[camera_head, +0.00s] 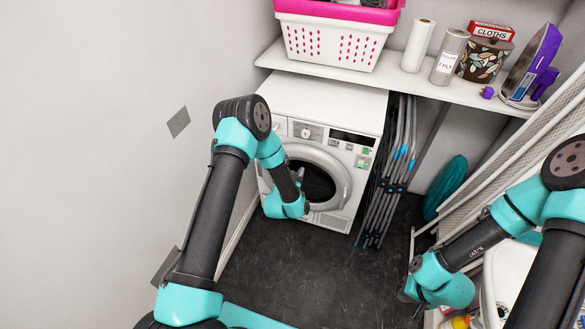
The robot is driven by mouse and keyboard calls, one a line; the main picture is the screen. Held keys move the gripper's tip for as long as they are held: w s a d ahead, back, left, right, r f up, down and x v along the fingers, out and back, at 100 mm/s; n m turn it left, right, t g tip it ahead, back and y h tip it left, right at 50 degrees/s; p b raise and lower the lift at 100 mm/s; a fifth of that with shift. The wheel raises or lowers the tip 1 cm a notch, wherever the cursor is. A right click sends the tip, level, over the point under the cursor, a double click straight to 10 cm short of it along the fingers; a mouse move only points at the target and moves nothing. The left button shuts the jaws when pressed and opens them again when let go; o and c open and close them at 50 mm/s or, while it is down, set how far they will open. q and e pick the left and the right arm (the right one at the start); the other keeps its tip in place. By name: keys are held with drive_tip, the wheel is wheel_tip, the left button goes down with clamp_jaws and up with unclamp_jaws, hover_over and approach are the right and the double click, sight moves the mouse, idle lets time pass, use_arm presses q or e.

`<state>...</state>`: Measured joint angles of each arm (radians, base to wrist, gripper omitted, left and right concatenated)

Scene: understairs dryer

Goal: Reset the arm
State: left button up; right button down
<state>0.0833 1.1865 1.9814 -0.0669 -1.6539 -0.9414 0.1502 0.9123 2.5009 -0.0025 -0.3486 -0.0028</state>
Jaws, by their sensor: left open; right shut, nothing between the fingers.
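The white dryer (337,104) stands under the shelf, its round dark-glass door (340,180) facing the room. The door looks closed. My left arm reaches in and bends down in front of the dryer. My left gripper (302,192) is open close in front of the door's lower left. Its fingers are partly hidden by the wrist, and I cannot tell whether they touch the door. My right arm is folded at the right. My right gripper (408,294) is shut and empty, low above the floor and well apart from the dryer; its fingertips are small and mostly hidden.
The shelf (400,81) carries a pink-and-white basket (332,40), rolls, a cloths box and an iron (530,70). Folded grey racks (388,175) stand right of the dryer. White slatted panels and a white basin (508,275) crowd the right. The dark floor (320,275) between is clear.

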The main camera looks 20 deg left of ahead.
idle(0.4)
use_arm(q)
drive_tip(key=s+f+n+g+h, duration=0.2)
drive_tip(key=s+g, duration=0.7)
drive_tip(key=s, duration=0.7)
drive_tip(key=s+d+f+n+g+h, duration=0.1)
drive_tip(key=s+f+n+g, duration=0.3)
drive_tip(key=s, duration=1.2)
drive_tip(key=n+g+h, duration=0.1)
drive_tip(key=n+g, duration=0.1)
drive_tip(key=g, duration=0.2)
drive_tip(key=shift+d+f+g+h, duration=0.25)
drive_tip(key=shift+g+h, duration=0.05)
drive_tip(key=shift+g, duration=0.1)
